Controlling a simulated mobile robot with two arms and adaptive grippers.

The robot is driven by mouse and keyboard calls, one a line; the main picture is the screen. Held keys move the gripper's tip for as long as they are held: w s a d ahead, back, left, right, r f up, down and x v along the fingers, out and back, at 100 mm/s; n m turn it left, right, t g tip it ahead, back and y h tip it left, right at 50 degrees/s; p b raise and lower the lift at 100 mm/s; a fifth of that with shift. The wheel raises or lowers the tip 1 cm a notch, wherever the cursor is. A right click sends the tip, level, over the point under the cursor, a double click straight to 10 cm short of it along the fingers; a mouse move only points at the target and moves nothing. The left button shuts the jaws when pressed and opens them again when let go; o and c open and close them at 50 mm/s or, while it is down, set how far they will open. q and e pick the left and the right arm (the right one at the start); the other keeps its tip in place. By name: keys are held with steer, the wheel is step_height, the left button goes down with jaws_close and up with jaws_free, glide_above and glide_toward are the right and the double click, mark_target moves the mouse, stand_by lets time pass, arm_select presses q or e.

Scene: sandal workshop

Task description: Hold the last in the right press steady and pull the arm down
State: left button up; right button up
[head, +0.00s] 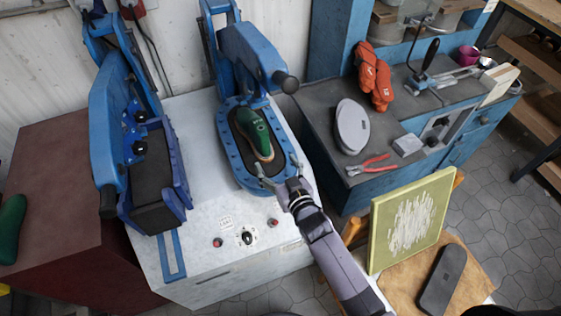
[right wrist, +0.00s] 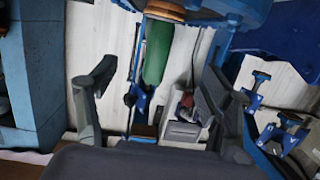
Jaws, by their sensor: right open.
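The right press (head: 228,152) stands on the white cabinet. A green last (head: 256,134) lies on its dark bed, ringed by a blue frame. The press's blue arm (head: 250,58) is raised above and behind the last, with a dark knob (head: 286,82) at its end. My right gripper (head: 278,168) is open and empty at the near end of the press bed, just short of the last. In the right wrist view a green last (right wrist: 158,50) shows beyond and between the spread fingers, apart from them. My left gripper is not in view.
The left press (head: 140,150) stands to the left, near another green last (head: 11,228). Red buttons and a dial are on the white cabinet (head: 200,258). Orange gloves (head: 372,76) and red pliers (head: 367,165) lie on the bench at right. A yellow-framed board (head: 412,220) stands in front.

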mark_target(266, 148)
steer(key=shift+w+a+f+b, duration=0.2)
steer(key=shift+w+b, duration=0.3)
steer(key=shift+b, duration=0.05)
steer(key=b+x, duration=0.2)
steer(key=shift+w+a+f, duration=0.1)
steer(key=shift+w+f, duration=0.05)
steer(key=shift+w, duration=0.25)
steer(key=shift+w+a+f+b, duration=0.1)
steer(key=shift+w+a+b, duration=0.15)
steer(key=shift+w+b, duration=0.3)
steer(key=shift+w, duration=0.3)
